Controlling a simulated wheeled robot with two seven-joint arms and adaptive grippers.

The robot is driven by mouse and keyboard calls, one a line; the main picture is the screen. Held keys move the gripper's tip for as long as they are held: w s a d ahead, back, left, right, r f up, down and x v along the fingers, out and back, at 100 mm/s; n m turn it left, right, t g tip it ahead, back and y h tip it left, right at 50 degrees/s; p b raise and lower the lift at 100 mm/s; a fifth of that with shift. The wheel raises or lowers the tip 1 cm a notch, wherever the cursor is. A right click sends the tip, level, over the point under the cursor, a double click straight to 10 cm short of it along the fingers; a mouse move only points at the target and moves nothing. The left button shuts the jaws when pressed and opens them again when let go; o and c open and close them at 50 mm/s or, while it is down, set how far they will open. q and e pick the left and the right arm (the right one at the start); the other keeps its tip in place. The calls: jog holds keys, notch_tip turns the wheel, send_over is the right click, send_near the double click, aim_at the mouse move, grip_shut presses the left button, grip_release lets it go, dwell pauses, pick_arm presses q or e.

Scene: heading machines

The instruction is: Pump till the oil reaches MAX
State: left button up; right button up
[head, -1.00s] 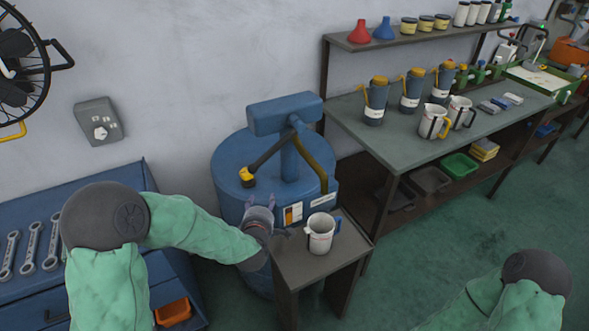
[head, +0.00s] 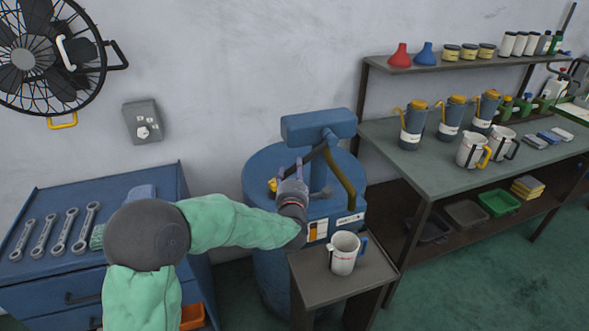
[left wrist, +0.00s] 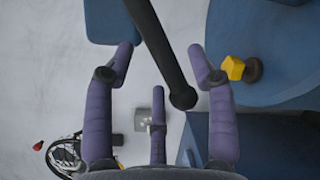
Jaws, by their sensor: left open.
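The blue oil drum (head: 263,215) carries a blue pump head (head: 318,126) with a dark lever (head: 313,156) slanting down to the left. A brownish hose (head: 343,178) curves down at its right. A white measuring jug (head: 344,254) with a blue handle stands upright on a small stand (head: 340,285) in front. Its oil level cannot be made out. My left gripper (head: 291,182) is raised at the lever's lower end. In the left wrist view its purple fingers (left wrist: 163,62) are spread open, with the black lever (left wrist: 160,48) between them. My right gripper is out of view.
A yellow cap (left wrist: 233,68) sits on the drum top. The blue cabinet (head: 70,245) with several wrenches is at the left. A workbench (head: 425,165) with oil cans and other jugs is at the right. A fan (head: 45,55) hangs on the wall.

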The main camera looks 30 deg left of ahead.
aim_at(294, 169)
pick_arm(q)
jog(key=shift+x, duration=1.7)
grip_shut()
